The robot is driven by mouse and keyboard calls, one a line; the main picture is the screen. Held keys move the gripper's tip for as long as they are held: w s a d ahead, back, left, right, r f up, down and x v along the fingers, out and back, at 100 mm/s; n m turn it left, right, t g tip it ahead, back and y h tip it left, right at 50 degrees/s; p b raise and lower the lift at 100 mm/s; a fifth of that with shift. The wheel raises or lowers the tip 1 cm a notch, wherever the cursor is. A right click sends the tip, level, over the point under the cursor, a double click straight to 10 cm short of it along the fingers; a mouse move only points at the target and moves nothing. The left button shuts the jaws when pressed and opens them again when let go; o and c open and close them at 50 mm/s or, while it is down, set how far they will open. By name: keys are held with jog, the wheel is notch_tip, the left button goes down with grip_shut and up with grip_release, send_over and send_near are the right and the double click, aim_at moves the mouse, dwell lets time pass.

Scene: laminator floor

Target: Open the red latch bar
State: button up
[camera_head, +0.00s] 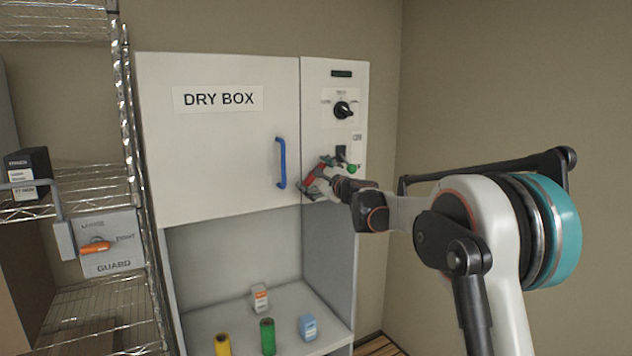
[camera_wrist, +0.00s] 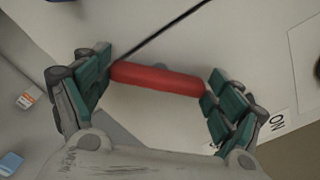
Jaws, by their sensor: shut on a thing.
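The red latch bar (camera_head: 318,168) is on the front of the white dry box, by the seam between its door (camera_head: 215,150) and the right-hand panel. My gripper (camera_head: 317,179) is at the bar and partly covers it in the head view. In the wrist view the red bar (camera_wrist: 155,78) lies slightly tilted across the space between the two teal-padded fingers, one finger at each end. My gripper (camera_wrist: 158,82) is shut on it. The dark door seam runs diagonally behind the bar. The door looks closed.
A blue handle (camera_head: 281,163) stands left of my gripper. A black knob (camera_head: 344,110) and green button (camera_head: 353,169) are on the right panel. Below, the open bay holds several small boxes and cylinders. A wire shelf (camera_head: 90,180) with an orange-handled guard panel (camera_head: 110,247) stands left.

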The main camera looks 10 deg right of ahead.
jog(key=n+b, duration=0.2)
jog(key=n, duration=0.7)
jog(key=shift+f+b, duration=0.2)
jog(key=shift+b, duration=0.1)
jog(key=shift+n, duration=0.3)
jog(key=o, duration=0.9)
jog(key=shift+a, duration=0.1)
jog(key=v, duration=1.2)
